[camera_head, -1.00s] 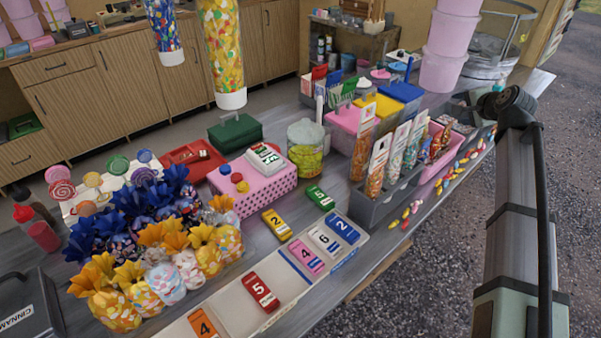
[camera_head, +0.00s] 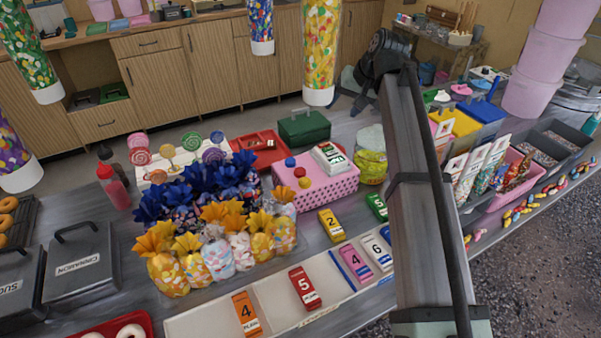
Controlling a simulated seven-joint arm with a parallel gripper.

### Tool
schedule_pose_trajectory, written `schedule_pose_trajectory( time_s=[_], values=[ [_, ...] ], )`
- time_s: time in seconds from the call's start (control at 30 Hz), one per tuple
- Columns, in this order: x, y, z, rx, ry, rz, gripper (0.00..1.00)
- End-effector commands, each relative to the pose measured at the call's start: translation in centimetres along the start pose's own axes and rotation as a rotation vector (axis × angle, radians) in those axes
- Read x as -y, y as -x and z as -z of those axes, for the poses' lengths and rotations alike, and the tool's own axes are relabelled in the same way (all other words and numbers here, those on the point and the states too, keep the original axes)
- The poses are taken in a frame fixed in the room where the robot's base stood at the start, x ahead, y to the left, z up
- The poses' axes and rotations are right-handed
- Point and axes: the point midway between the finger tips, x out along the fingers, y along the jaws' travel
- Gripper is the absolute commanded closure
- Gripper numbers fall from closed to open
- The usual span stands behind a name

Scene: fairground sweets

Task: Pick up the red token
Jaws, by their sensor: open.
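A small round red token (camera_head: 299,172) sits on the pink dotted box (camera_head: 330,193), between a blue token (camera_head: 290,162) and a yellow token (camera_head: 305,183). A red tag with a 5 (camera_head: 305,288) lies in the white front tray. My arm rises at the right of the view and bends at the top. My gripper (camera_head: 357,108) is small and dark there, behind the arm's top joint. It is open and stands above and to the right of the pink box, apart from the tokens. Its fingertips are hard to make out.
A white card stack (camera_head: 331,157) lies on the same box. A green box (camera_head: 304,128) and a jar (camera_head: 370,155) stand behind and right. Flower-topped sweet bags (camera_head: 215,245) crowd the left. A yellow sweet tube (camera_head: 320,50) hangs above.

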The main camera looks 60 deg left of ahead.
Motion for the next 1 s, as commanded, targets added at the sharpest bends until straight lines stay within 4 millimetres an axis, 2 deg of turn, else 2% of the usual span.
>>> schedule_pose_trajectory(
  time_s=[0.03, 0.2, 0.4, 0.67, 0.87, 1.0],
  values=[
    [2.0, -0.9, -0.8, 0.060, 0.097, -0.032, 0.35],
    [6.3, -2.3, -4.1, 0.266, 0.409, -0.137, 0.35],
    [9.3, -2.6, -6.7, 0.437, 0.631, -0.200, 0.35],
    [9.8, -3.0, -7.8, 0.497, 0.699, -0.217, 0.35],
    [8.9, -5.2, -8.8, 0.496, 0.697, -0.216, 0.35],
    [8.0, -7.3, -9.7, 0.496, 0.696, -0.215, 0.35]
  ],
)
